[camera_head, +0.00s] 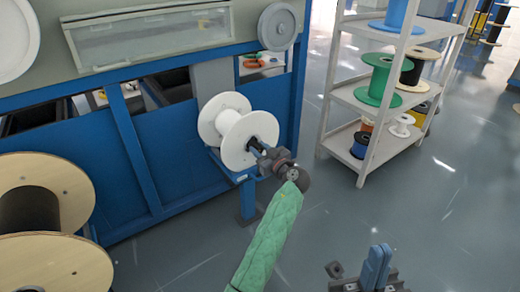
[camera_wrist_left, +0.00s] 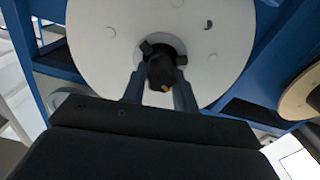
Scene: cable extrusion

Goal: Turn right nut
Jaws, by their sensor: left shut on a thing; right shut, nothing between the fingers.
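A white spool (camera_head: 238,132) is mounted on the blue machine. A black nut (camera_wrist_left: 163,68) sits at the hub of the spool's white face (camera_wrist_left: 105,45) in the left wrist view. My left gripper (camera_head: 259,147), on the green-sleeved arm, reaches to the hub from the right. It is shut on the nut, with one finger on each side in the left wrist view (camera_wrist_left: 158,88). In the head view the gripper partly hides the nut. My right gripper (camera_head: 376,262), with blue fingers, is shut and empty at the bottom, away from the spool.
The blue machine frame (camera_head: 140,150) stands behind the spool. A large wooden reel (camera_head: 60,262) stands at the lower left. A grey shelf (camera_head: 345,95) with several spools is at the right. The floor (camera_head: 430,190) between the shelf and my right gripper is clear.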

